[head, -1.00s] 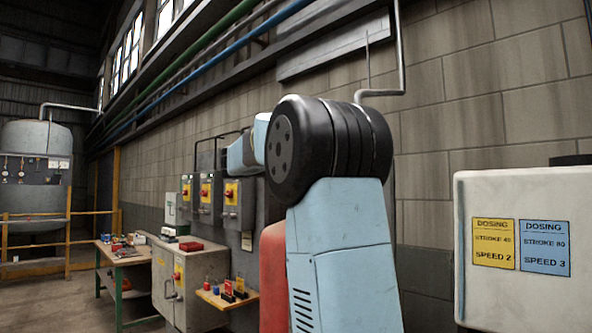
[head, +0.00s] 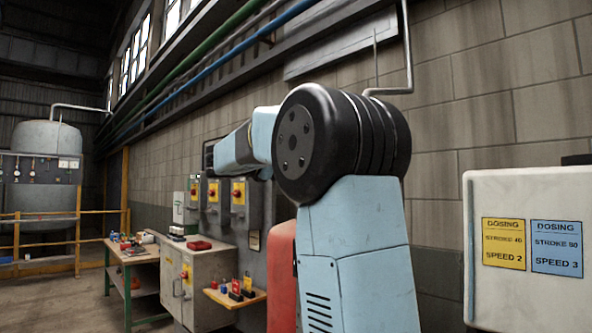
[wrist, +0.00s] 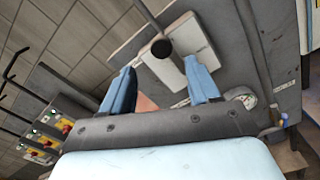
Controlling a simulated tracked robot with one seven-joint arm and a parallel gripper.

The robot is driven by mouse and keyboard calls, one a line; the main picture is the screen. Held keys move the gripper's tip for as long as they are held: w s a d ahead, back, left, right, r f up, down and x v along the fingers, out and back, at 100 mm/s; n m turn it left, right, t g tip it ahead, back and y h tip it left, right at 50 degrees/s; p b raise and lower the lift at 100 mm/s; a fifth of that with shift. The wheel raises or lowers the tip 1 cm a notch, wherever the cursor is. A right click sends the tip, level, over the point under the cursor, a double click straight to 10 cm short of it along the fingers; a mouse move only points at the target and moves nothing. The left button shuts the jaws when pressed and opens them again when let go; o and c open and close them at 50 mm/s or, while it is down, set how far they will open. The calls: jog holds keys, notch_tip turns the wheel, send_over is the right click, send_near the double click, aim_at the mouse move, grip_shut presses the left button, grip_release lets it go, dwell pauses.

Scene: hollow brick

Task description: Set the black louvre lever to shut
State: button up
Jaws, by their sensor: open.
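In the wrist view a round black knob (wrist: 162,48) sits at the end of a grey rod; it looks like the black louvre lever, but I cannot be sure. My gripper (wrist: 160,86) is open, with its two blue fingers spread. The knob appears beyond the fingertips, roughly in line with the gap between them, and nothing is seen held. How far off it is I cannot tell. In the head view my arm hides the gripper, and I cannot make out the knob there.
Switch boxes (head: 240,198) with red knobs are on the block wall. Below are a grey cabinet (head: 195,285), a small shelf (head: 232,298) and a workbench (head: 140,255) with small items. A white dosing box (head: 520,300) stands at the right. Pipes run overhead.

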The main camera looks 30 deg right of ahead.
jog(key=s+a, duration=0.1)
jog(key=a, duration=0.6)
jog(key=shift+s+a, duration=0.15)
jog(key=shift+a, duration=0.1)
jog(key=s+a+f+m+y, duration=0.2)
jog(key=s+f+m+y, duration=0.2)
jog(key=s+f+y, duration=0.75)
jog(key=s+a+f+m+y, duration=0.2)
jog(key=s+a+f+m, duration=0.1)
jog(key=s+f, duration=0.3)
jog(key=s+a+f+m+t+y, duration=0.1)
jog(key=s+a+f+m, duration=0.3)
jog(key=f, duration=0.5)
jog(key=s+a+f+m+t+y, duration=0.1)
jog(key=s+a+f+m+y, duration=0.2)
jog(key=s+a+f, duration=0.2)
jog(key=s+f, duration=0.2)
jog(key=s, duration=0.2)
jog(key=shift+a+f+m, duration=0.15)
jog(key=shift+f+m, duration=0.05)
jog(key=shift+m, duration=0.1)
jog(key=shift+s, duration=0.1)
